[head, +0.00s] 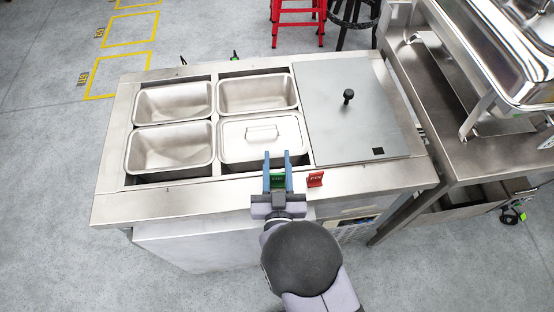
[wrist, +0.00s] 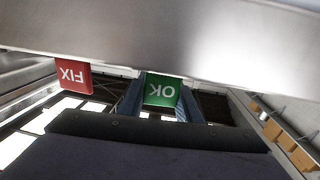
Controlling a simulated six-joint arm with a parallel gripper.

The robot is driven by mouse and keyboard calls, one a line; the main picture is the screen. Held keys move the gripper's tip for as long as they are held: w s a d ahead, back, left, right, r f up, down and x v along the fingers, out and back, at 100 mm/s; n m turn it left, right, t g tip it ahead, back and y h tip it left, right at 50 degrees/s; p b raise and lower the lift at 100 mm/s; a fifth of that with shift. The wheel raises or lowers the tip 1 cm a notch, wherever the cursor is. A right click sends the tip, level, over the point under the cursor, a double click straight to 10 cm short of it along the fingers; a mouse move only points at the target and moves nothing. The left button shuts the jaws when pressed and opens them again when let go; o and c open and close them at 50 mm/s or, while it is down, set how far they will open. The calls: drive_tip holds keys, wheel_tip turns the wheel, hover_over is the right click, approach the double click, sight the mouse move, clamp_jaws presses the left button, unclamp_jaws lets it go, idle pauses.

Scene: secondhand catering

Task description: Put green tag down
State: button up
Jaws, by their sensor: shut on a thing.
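The green tag (head: 277,180) is between the blue fingers of my gripper (head: 278,172), at the front edge of the steel counter. In the wrist view the green tag (wrist: 161,90) reads "OK" upside down, with my gripper's fingers (wrist: 158,98) on either side of it. My gripper is shut on the green tag. I cannot tell whether the tag touches the counter edge. A red tag (head: 315,179) stands just to the right on the front rim; it reads "FIX" in the wrist view (wrist: 72,76).
The steel counter (head: 160,201) holds open pans (head: 172,147) and a lidded pan (head: 262,137) just beyond my gripper. A flat grey lid with a black knob (head: 350,120) covers the right part. A steel table (head: 462,153) stands at the right. The front rim left of my gripper is clear.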

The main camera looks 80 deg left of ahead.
sight(276, 177)
drive_tip(key=shift+f, duration=0.2)
drive_tip(key=o, duration=1.1)
drive_tip(key=shift+o, duration=0.2)
drive_tip(key=shift+r, duration=0.1)
drive_tip(key=shift+d+f, duration=0.2)
drive_tip(key=shift+d, duration=0.1)
drive_tip(key=d+b, duration=0.2)
drive_tip(key=d, duration=0.1)
drive_tip(key=s+d, duration=0.1)
drive_tip(key=d, duration=0.1)
drive_tip(key=shift+b, duration=0.4)
drive_tip(key=shift+d, duration=0.8)
drive_tip(key=c, duration=0.6)
